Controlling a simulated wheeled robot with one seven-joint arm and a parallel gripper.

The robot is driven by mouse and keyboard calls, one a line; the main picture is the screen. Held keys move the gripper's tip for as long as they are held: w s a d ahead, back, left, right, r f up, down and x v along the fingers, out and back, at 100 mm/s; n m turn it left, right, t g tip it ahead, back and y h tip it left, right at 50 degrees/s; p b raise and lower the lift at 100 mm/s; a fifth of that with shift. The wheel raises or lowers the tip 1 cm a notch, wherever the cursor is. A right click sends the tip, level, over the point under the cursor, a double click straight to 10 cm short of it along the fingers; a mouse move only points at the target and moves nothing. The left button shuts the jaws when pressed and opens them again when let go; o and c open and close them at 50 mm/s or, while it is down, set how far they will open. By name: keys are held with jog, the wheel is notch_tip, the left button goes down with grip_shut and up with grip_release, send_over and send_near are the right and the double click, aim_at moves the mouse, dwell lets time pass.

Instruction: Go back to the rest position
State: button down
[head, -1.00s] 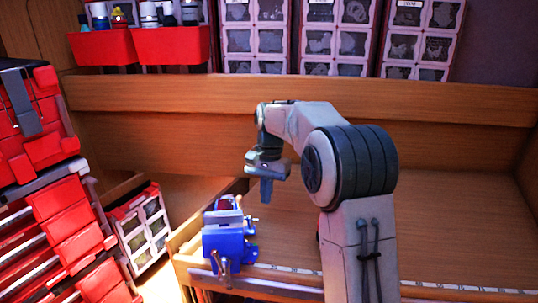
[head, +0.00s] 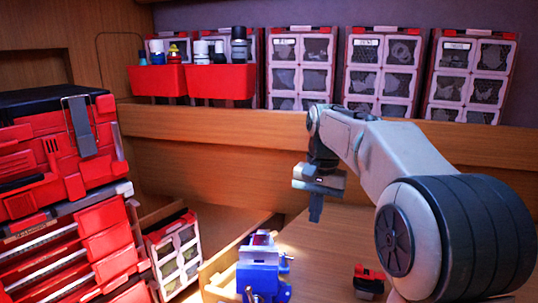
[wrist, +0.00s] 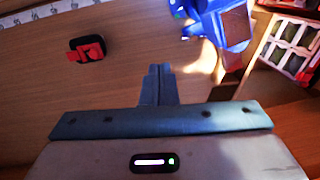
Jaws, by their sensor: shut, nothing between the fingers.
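My gripper (head: 315,213) hangs from my bent arm with its fingers pointing down above the wooden worktop (head: 335,240). The fingers are together and hold nothing. In the wrist view my gripper (wrist: 158,70) shows with its fingers closed against each other over bare wood. No object touches it.
A blue vise (head: 260,270) stands at the worktop's front left, below my gripper. A small red and black item (head: 369,280) lies on the worktop. A red tool chest (head: 70,200) stands at left. Red bins (head: 220,83) and parts organizers (head: 382,70) line the back shelf.

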jog(key=s+d+f+n+t, duration=0.1)
jog(key=s+f, duration=0.4)
jog(key=s, duration=0.6)
jog(key=s+d+f+n+t, duration=0.2)
jog(key=s+f, duration=0.3)
jog(key=s, duration=0.6)
jog(key=shift+s+f+n+t+h, duration=0.3)
jog(key=shift+n+t+h, duration=0.15)
jog(key=shift+n, duration=0.35)
jog(key=shift+d, duration=0.1)
jog(key=shift+s+r, duration=0.1)
jog(key=shift+s, duration=0.25)
jog(key=c, duration=2.1)
grip_release()
jog(key=shift+c, duration=0.2)
